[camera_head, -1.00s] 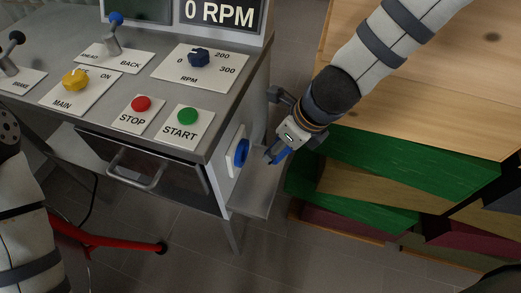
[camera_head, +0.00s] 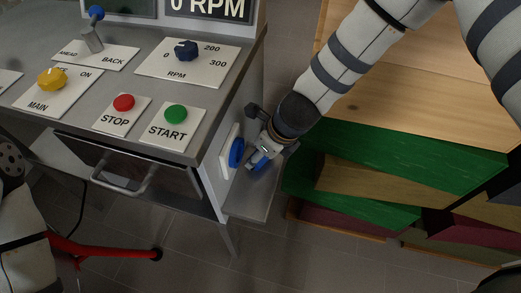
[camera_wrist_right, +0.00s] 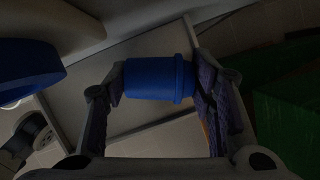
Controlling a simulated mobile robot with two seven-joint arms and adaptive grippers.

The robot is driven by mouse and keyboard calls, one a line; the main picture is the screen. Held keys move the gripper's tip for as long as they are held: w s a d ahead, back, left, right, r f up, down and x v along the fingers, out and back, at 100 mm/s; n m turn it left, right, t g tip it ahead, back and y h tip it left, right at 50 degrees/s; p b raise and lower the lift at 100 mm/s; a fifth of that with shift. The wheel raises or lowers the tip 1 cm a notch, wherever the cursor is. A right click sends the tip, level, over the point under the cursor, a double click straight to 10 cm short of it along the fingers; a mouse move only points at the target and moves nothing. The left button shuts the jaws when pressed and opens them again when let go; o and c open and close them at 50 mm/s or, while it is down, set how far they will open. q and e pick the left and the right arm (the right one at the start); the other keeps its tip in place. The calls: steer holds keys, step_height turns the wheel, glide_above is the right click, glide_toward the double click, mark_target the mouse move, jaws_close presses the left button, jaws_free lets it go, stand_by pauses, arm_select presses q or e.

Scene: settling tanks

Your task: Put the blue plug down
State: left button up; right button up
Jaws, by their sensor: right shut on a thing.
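The blue plug (camera_wrist_right: 158,78) is between the fingers of my right gripper (camera_wrist_right: 160,88), which is shut on it. In the head view my right gripper (camera_head: 262,156) is beside the console's side wall, above a small metal side shelf (camera_head: 248,205); only part of the plug (camera_head: 258,160) shows there. A round blue socket (camera_head: 237,152) on a white plate is just left of the gripper. Its blue edge also shows at the left in the wrist view (camera_wrist_right: 25,70). My left gripper is not in view; only part of that arm shows at lower left.
The console (camera_head: 140,75) carries a red stop button (camera_head: 124,102), a green start button (camera_head: 176,114), knobs and a lever. A drawer handle (camera_head: 122,182) sticks out in front. A wooden crate with green boards (camera_head: 400,170) stands close on the right.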

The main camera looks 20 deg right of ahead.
steer(key=shift+f, duration=0.35)
steer(key=o, duration=1.2)
steer(key=shift+r, duration=0.35)
steer(key=w+p+v, duration=0.1)
steer(key=p+v, duration=0.2)
steer(key=v, duration=0.9)
arm_select(q)
steer(key=shift+t, duration=0.7)
steer(key=w+r, duration=0.3)
steer(key=shift+w+r, duration=0.35)
steer(key=shift+r, duration=0.05)
arm_select(e)
steer(key=s+d+f+n+g+h, duration=0.1)
steer(key=s+f+n, duration=0.3)
steer(key=s+n, duration=0.5)
steer(key=s+d+f+n+g, duration=0.3)
steer(key=s+f+n, duration=0.2)
steer(key=s+n, duration=0.5)
steer(key=s+d+f+n+g+h, duration=0.1)
steer(key=s+d+f+n+g, duration=0.1)
steer(key=s+n, duration=0.7)
steer(key=shift+s+d+f+n+h, duration=0.15)
steer(key=shift+s+f, duration=0.3)
steer(key=shift+s, duration=0.7)
steer(key=shift+s+d+f+n+h, duration=0.1)
steer(key=shift+s+d+f, duration=0.3)
steer(key=shift+s, duration=0.7)
steer(key=shift+s+f+n+h, duration=0.15)
steer(key=shift+s+f, duration=0.4)
steer(key=shift+s, duration=0.6)
